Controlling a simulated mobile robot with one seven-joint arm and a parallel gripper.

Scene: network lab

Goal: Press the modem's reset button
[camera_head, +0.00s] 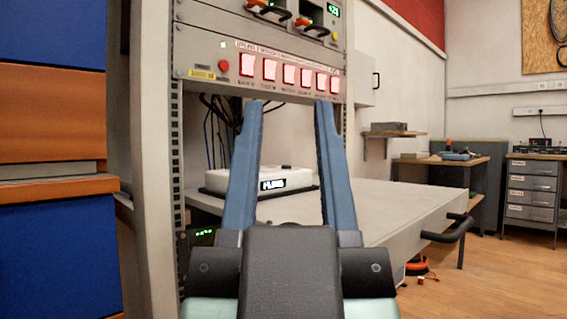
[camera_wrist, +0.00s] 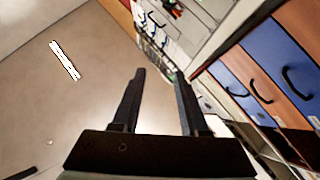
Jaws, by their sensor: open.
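A white box with a small lit display (camera_head: 290,172), which looks like the modem, sits on a dark base inside the rack in the head view. My gripper (camera_head: 288,104) is open and empty, its two blue fingers pointing up and forward. In the picture the fingers frame part of the box, and the left finger covers some of it. No reset button can be made out on the box. In the wrist view my gripper (camera_wrist: 160,72) is also open with nothing between the fingers, and I cannot make out the modem there.
Above the box is a rack panel with several lit red switches (camera_head: 269,69) and a round red button (camera_head: 224,66). Dark cables hang behind. A pale slab with a black handle (camera_head: 452,228) extends out to the right. Blue and orange drawers (camera_head: 50,120) stand left.

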